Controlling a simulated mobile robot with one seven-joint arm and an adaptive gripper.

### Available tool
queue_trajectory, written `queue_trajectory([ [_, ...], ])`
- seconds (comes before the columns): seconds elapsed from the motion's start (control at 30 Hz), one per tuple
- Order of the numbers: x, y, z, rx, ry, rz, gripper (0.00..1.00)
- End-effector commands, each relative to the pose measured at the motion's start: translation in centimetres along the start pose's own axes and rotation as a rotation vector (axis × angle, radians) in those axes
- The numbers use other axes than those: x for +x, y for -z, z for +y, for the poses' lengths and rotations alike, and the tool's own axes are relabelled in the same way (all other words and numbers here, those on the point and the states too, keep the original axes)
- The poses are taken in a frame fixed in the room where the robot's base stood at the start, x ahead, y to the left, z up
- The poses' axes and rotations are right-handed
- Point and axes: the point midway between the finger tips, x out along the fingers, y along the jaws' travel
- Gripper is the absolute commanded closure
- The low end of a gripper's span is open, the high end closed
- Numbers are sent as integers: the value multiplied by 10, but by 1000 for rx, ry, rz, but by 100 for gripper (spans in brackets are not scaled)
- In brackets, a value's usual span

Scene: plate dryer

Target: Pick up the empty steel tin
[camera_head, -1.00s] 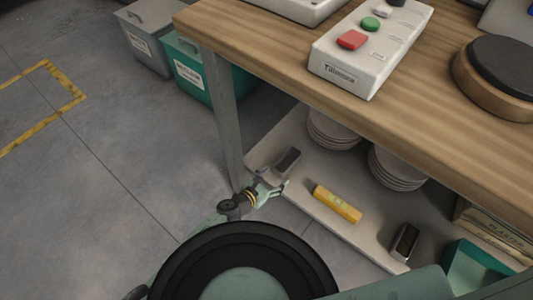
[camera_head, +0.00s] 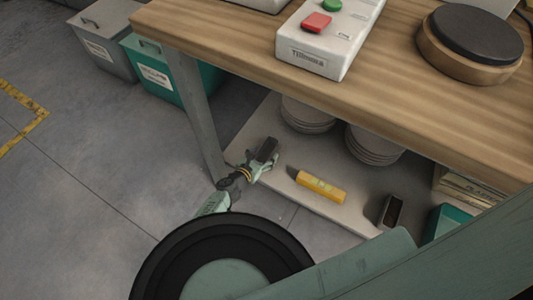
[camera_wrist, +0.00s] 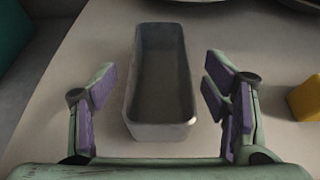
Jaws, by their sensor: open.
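An open rectangular steel tin (camera_wrist: 162,80) stands on the lower shelf and looks empty in the wrist view. It also shows in the head view (camera_head: 268,149), near the shelf's left end. My gripper (camera_wrist: 164,90) is open, with one purple-padded finger on each side of the tin's near end. There are gaps between both fingers and its walls. In the head view my gripper (camera_head: 262,164) is at the tin's near side. A second small tin (camera_head: 391,210) stands at the shelf's right; its inside is dark and I cannot tell what it holds.
A yellow-handled tool (camera_head: 320,187) lies on the shelf (camera_head: 345,217) right of my gripper. Stacked plates (camera_head: 374,145) stand behind. A table leg (camera_head: 196,115) rises left of the tin, and the wooden tabletop (camera_head: 225,40) overhangs the shelf. A teal bin (camera_head: 158,75) stands at left.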

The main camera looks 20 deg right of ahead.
Motion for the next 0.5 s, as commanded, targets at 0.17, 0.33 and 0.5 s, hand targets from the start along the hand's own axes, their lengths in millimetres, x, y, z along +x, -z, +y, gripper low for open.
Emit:
queue_trajectory([
  [0.17, 12, 0, 0, -1, 0, 0, 31],
  [0.33, 12, 0, 0, -1, 0, 0, 31],
  [0.5, 12, 0, 0, -1, 0, 0, 38],
])
